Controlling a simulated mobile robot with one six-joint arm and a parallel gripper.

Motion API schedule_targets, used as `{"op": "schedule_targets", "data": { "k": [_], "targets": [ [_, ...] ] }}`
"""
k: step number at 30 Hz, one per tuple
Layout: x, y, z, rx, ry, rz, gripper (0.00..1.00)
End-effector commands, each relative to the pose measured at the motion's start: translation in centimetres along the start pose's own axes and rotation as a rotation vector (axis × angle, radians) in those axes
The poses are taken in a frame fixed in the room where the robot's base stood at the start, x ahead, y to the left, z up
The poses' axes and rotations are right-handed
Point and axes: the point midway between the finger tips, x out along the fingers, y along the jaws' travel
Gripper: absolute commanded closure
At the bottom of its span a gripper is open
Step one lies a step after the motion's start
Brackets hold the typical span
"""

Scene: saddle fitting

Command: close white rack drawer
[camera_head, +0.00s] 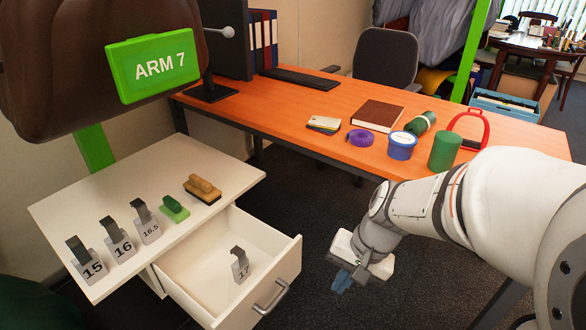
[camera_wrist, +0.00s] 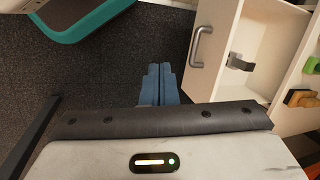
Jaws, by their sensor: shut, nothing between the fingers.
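The white rack (camera_head: 150,215) stands at the left in the head view. Its drawer (camera_head: 283,268) is pulled out toward the front right, with a metal bar handle (camera_head: 271,297) on its front. A metal gauge marked 17 (camera_head: 240,266) stands inside the drawer. In the wrist view the drawer handle (camera_wrist: 198,46) is at the upper right, with the gauge (camera_wrist: 240,62) behind it in the open drawer. My gripper (camera_head: 342,281) is right of the drawer front in the head view, apart from it. In the wrist view its blue fingers (camera_wrist: 159,84) are together and empty.
Gauges marked 15 (camera_head: 85,261), 16 (camera_head: 117,240) and 16.5 (camera_head: 146,223), a green brush (camera_head: 174,209) and a tan brush (camera_head: 202,190) stand on the rack top. An orange desk (camera_head: 300,118) with several items lies behind. Dark floor separates desk and rack.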

Motion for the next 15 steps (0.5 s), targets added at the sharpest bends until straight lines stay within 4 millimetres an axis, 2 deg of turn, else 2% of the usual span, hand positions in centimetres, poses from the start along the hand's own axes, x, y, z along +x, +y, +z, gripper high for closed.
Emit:
{"op": "schedule_targets", "data": {
  "k": [3,7,11,15],
  "targets": [
    [1.1,-2.4,-1.8,0.334,-0.103,-0.168,1.00],
    [2.5,-4.1,-4.9,0.718,-0.180,-0.335,1.00],
    [3.8,-4.2,-8.7,1.091,-0.229,-0.471,1.00],
    [5.3,-2.9,-12.2,1.413,-0.248,-0.570,1.00]
  ]
}}
